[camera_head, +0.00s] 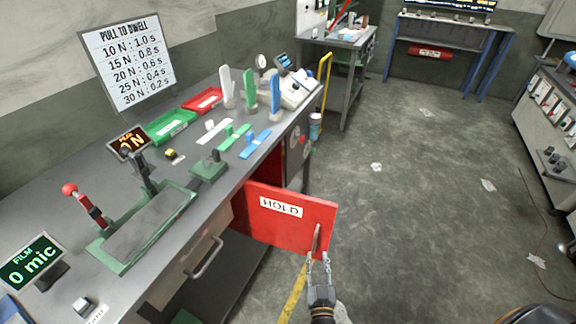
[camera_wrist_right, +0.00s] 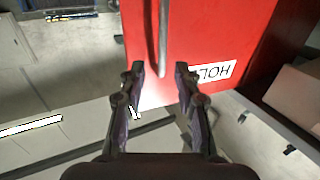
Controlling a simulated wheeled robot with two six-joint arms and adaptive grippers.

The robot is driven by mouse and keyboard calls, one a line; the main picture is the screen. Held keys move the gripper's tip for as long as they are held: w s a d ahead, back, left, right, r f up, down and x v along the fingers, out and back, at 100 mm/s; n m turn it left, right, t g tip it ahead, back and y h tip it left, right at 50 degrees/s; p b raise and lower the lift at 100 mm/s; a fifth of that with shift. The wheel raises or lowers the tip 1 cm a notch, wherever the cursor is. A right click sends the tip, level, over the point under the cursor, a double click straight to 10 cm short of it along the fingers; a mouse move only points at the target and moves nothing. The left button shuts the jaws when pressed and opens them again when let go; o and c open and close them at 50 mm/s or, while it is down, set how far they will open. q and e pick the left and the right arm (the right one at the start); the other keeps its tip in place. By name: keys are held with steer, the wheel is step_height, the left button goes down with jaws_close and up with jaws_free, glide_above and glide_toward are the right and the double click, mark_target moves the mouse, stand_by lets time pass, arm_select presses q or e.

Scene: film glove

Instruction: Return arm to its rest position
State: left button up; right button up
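My right gripper (camera_head: 318,258) is at the lower middle of the head view, at the handle (camera_head: 316,240) of a red door (camera_head: 265,225) marked HOLD. The door stands swung out from the workbench's front. In the right wrist view, the right gripper (camera_wrist_right: 160,70) has its two fingers apart. The handle (camera_wrist_right: 163,38) lies between the fingertip lines, with a visible gap on each side. Whether the fingertips reach around it in depth is hard to tell. My left gripper is in neither view.
The workbench (camera_head: 225,185) carries a green press (camera_head: 140,225), green (camera_head: 170,126) and red (camera_head: 203,101) trays, and upright glove forms. A drawer handle (camera_head: 205,258) sticks out left of the door. The floor (camera_head: 420,190) to the right is mostly clear, with scattered scraps.

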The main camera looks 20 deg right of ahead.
steer(key=s+f+n+g+y, duration=0.1)
steer(key=s+f+g+y, duration=0.2)
steer(key=f, duration=0.6)
steer(key=s+f+n+g+y, duration=0.1)
steer(key=s+f+n+g, duration=0.15)
steer(key=s+f, duration=0.5)
steer(key=s+d+f+g, duration=0.4)
steer(key=s+f, duration=0.3)
steer(key=s, duration=0.4)
steer(key=s+d+f+g, duration=0.4)
steer(key=s+f+g, duration=0.2)
steer(key=s, duration=0.5)
step_height(320, 180, down, 2)
steer(key=shift+f+g, duration=0.1)
steer(key=shift+g, duration=0.25)
steer(key=shift+a, duration=0.1)
